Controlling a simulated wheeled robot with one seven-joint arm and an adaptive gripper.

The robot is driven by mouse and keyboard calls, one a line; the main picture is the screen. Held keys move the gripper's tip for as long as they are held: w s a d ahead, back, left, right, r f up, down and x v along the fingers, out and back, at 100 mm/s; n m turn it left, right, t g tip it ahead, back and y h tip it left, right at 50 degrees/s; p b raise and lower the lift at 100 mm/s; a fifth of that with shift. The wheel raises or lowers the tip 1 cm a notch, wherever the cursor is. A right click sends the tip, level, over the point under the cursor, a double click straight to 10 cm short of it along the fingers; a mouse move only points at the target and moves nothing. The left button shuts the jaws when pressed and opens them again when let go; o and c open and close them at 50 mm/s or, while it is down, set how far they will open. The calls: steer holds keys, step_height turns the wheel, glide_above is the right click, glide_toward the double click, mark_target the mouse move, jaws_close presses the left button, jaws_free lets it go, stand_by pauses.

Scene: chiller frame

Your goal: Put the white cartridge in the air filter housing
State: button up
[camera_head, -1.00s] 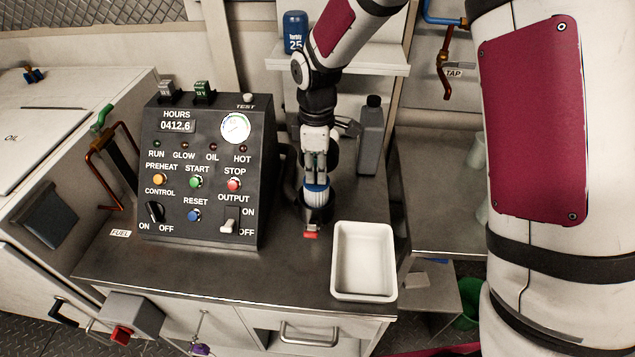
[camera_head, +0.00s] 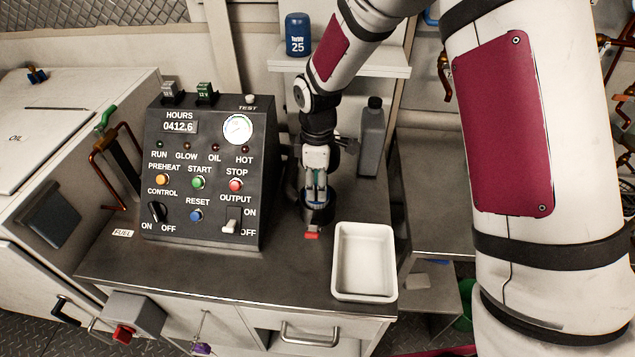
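My gripper (camera_head: 316,190) points straight down at the front right of the control box. Its fingers are at the blue top (camera_head: 317,200) of the white cartridge and look closed on it. The cartridge sits low in the round black air filter housing (camera_head: 318,216), with its white ribbed side now mostly hidden by the housing wall. I cannot tell whether it touches the bottom. A red tab (camera_head: 312,235) shows at the front foot of the housing.
A black control box (camera_head: 208,180) stands close on the left. An empty white tray (camera_head: 364,262) is at the front right on the dark bench (camera_head: 250,275).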

step_height(320, 180, up, 12)
steer(key=b, duration=0.1)
steer(key=shift+r, duration=0.2)
stand_by(0.3)
steer(key=s+d+r+m+t, duration=0.2)
steer(key=s+d+r+m, duration=0.6)
steer(key=r, duration=0.3)
steer(key=s+d+r+m+t, duration=0.1)
steer(key=s+d+m, duration=0.2)
steer(key=s, duration=0.5)
steer(key=s+d+r+m+t, duration=0.1)
steer(key=s+d+m+t, duration=0.1)
steer(key=s, duration=0.6)
steer(key=d+m, duration=0.1)
steer(key=m, duration=0.1)
steer(key=shift+s+d+m, duration=0.15)
steer(key=shift+s+m, duration=0.1)
steer(key=shift+m, duration=0.15)
steer(key=shift+r, duration=0.15)
